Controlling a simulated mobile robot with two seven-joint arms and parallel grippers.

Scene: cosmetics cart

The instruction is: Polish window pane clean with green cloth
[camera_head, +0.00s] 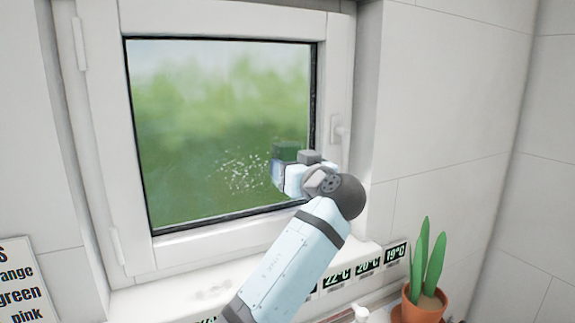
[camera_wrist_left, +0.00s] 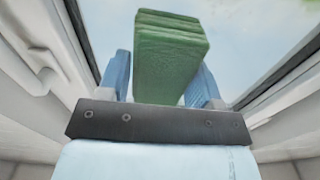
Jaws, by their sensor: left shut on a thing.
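The window pane (camera_head: 190,110) is set in a white frame, with blurred greenery behind it. A patch of white specks (camera_head: 240,172) marks its lower right part. My left gripper (camera_head: 284,168) is at the pane's lower right, just right of the specks. It is shut on the green cloth (camera_head: 287,150), a folded block that also shows between the blue fingers in the left wrist view (camera_wrist_left: 170,58). The cloth is at or close to the glass; I cannot tell whether it touches. The gripper hides part of the pane's lower right corner. My right gripper is not in view.
The sill (camera_head: 160,302) below carries several temperature labels. A potted plant (camera_head: 425,303) stands at the lower right. A sign (camera_head: 18,280) with colour words is at the lower left.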

